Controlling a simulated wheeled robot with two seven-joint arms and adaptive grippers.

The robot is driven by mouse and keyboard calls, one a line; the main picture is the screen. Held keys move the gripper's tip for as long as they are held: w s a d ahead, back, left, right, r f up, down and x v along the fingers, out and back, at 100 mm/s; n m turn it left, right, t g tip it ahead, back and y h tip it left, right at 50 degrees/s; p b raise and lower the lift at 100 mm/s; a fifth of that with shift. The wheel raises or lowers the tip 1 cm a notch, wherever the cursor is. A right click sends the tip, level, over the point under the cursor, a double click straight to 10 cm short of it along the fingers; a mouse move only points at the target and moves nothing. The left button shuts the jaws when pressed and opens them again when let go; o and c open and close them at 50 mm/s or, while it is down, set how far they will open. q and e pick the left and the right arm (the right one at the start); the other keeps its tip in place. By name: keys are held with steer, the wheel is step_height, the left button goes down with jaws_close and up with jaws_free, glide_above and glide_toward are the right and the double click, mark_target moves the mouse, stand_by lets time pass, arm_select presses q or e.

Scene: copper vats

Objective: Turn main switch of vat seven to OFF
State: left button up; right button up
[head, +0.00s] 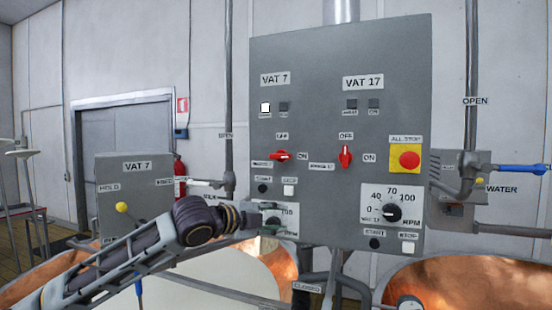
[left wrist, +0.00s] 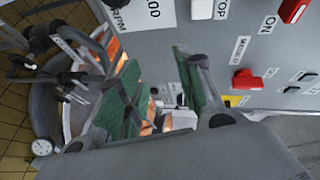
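The grey panel (head: 315,120) carries VAT 7 controls on its left and VAT 17 controls on its right. The red main switch of vat seven (head: 282,156) lies horizontal, in line with its ON label (head: 303,156). It also shows at the top right of the left wrist view (left wrist: 292,10). My left gripper (head: 268,220) is in front of the panel's lower left, below that switch and partly covering the VAT 7 speed dial. In the left wrist view its green-padded fingers (left wrist: 157,60) are apart, with nothing held.
The red VAT 17 switch (head: 346,156) stands vertical, near the main one. A red all-stop button (head: 409,159) is at the right. A VAT 7 box (head: 135,190) stands left, pipes run beside the panel, and copper vats (head: 460,284) lie below.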

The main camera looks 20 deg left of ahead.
mark_target(276, 157)
arm_select(q)
steer(key=s+a+r+t, duration=0.1)
steer(key=a+r, duration=0.3)
steer(key=r, duration=0.3)
steer(key=s+a+r+m+t, duration=0.1)
steer(key=a+r, duration=0.3)
steer(key=r, duration=0.4)
steer(key=shift+s+a+r+t, duration=0.15)
steer(key=shift+s+t, duration=0.15)
steer(key=shift+t, duration=0.1)
steer(key=shift+w, duration=0.2)
steer(key=shift+p+x, duration=1.9)
steer(key=shift+x, duration=4.9)
steer(key=shift+s, duration=0.1)
steer(key=shift+s, duration=0.1)
steer(key=c, duration=0.7)
jaws_close()
